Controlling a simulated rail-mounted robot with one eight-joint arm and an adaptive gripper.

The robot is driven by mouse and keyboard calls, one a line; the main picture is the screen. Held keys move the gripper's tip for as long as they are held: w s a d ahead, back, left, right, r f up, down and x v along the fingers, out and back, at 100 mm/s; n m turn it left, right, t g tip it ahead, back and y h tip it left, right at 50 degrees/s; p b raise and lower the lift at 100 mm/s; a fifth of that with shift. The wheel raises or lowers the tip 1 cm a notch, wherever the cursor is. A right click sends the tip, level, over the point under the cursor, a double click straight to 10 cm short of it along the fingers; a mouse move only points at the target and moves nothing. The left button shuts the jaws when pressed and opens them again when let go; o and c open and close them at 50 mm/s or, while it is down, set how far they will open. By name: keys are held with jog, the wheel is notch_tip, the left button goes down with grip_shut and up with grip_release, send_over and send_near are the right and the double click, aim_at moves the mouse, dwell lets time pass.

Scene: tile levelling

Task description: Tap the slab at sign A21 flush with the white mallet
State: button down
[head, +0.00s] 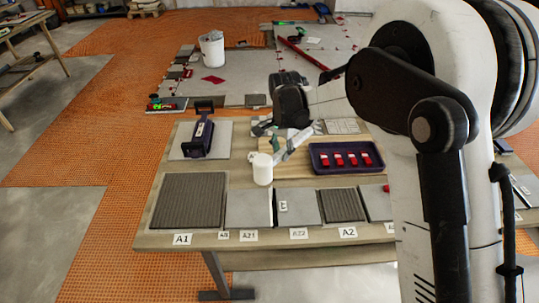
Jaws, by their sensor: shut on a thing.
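The sign A21 (248,236) is on the front edge of the near table. A plain grey slab (247,208) lies behind it; its height against its neighbours cannot be told. The white mallet (262,169) shows as a white cylindrical head near the back edge of that slab. Whether it touches anything is unclear. My gripper (279,144) is just behind and above the head, shut on the mallet. The grip and handle are mostly hidden by the gripper and the head.
A ribbed dark slab (187,201) is left of A21; a grey slab (297,207) and another ribbed slab (341,205) are right. Behind are a purple-handled tool (200,136) on a grey board and a dark tray (346,171) with red pieces. My arm hides the table's right side.

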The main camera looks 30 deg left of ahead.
jog(key=shift+s+a+f+b, duration=0.3)
jog(key=shift+a+f+b, duration=0.3)
jog(key=shift+f, duration=0.75)
jog(key=shift+s+a+f+b, duration=0.25)
jog(key=shift+a+f+b, duration=0.35)
jog(key=shift+f, duration=0.8)
jog(key=shift+s+a+f+b, duration=0.3)
jog(key=shift+a+f+b, duration=0.3)
jog(key=shift+f, duration=0.75)
notch_tip(320, 180, up, 5)
jog(key=shift+f+p, duration=0.15)
jog(key=shift+p, duration=0.75)
notch_tip(320, 180, down, 6)
jog(key=b, duration=0.4)
jog(key=shift+f, duration=0.1)
notch_tip(320, 180, up, 6)
jog(key=shift+f+p, duration=0.1)
jog(key=shift+p, duration=0.95)
